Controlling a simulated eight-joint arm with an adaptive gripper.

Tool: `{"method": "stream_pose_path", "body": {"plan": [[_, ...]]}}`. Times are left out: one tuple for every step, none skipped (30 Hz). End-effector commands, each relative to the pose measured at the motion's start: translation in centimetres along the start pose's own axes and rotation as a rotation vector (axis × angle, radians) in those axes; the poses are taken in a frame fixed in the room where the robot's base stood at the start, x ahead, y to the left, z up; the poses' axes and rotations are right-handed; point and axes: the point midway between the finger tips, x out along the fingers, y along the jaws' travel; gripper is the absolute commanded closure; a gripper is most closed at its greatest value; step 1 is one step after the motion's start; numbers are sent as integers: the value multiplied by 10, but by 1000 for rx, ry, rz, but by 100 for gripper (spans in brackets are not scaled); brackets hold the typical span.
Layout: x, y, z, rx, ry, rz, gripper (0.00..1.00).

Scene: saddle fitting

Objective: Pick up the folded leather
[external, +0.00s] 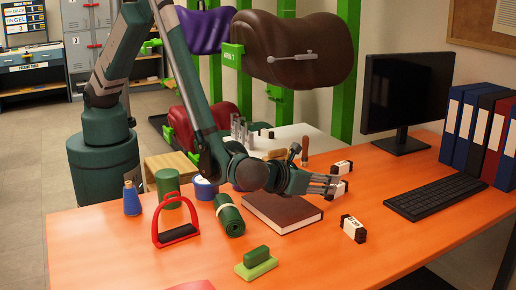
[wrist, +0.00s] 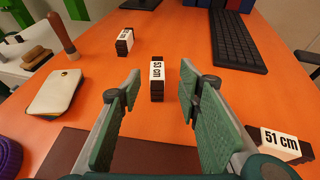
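Several dark folded bundles in white paper bands, which look like folded leather, lie on the orange table. The one marked 53 cm (wrist: 157,90) stands ahead of my gripper (wrist: 160,84), framed between its fingertips in the wrist view. My gripper is open, with no object held; it also shows in the external view (external: 331,184), low over the table beside this bundle (external: 342,188). A second bundle (wrist: 125,42) is farther back and left. A third, marked 51 cm (wrist: 280,144), is at the right, nearer the external camera (external: 354,229). I cannot tell whether the fingers touch the middle bundle.
A brown book (external: 283,213) lies beneath my wrist. A cream folded item (wrist: 55,92) and wooden-handled tool (wrist: 63,35) are left. A keyboard (external: 434,196) and monitor (external: 405,95) stand right. A green roll (external: 229,215) and red stirrup (external: 176,233) are at the front left.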

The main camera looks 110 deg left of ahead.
Motion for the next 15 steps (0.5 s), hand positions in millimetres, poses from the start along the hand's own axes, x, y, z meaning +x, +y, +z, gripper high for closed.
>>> {"method": "stream_pose_path", "body": {"plan": [[0,0,-6,-5,6,6,65],[0,1,-8,-7,9,9,65],[0,1,-10,-9,12,12,65],[0,2,-11,-10,14,13,65],[0,2,-11,-11,15,14,65],[0,2,-11,-11,15,14,65],[0,2,-11,-11,15,14,65],[0,2,-11,-11,15,14,65],[0,2,-11,-11,15,14,65],[0,2,-11,-11,15,14,65],[0,2,-11,-11,15,14,65],[0,2,-11,-11,14,14,65],[1,2,-11,-11,14,14,65],[1,2,-11,-11,14,14,65],[2,2,-11,-11,14,14,65]]}}
